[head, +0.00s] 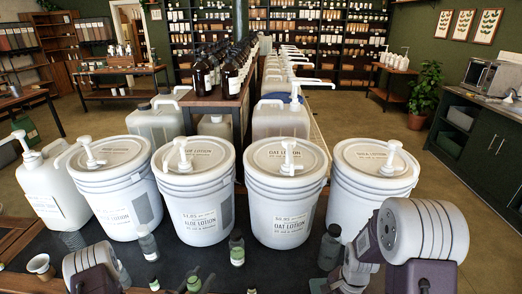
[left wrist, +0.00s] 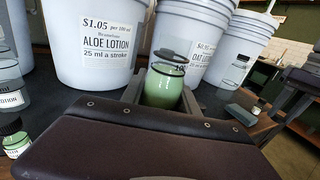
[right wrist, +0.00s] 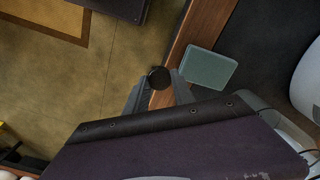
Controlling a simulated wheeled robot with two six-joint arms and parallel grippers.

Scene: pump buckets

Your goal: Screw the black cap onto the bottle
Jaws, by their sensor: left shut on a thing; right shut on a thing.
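The bottle (left wrist: 164,84) has a clear body with green lotion inside. In the left wrist view it stands upright between the fingers of my left gripper (left wrist: 166,98), which is shut on it. A dark, rounded shape shows just behind its top; I cannot tell what it belongs to. The black cap (right wrist: 158,78) is a small dark disc in the right wrist view. It sits between the fingertips of my right gripper (right wrist: 160,88), shut on it, apart from the bottle. In the head view, the fingertips are hard to make out.
A grey-green block (right wrist: 210,68) lies near the wooden edge.

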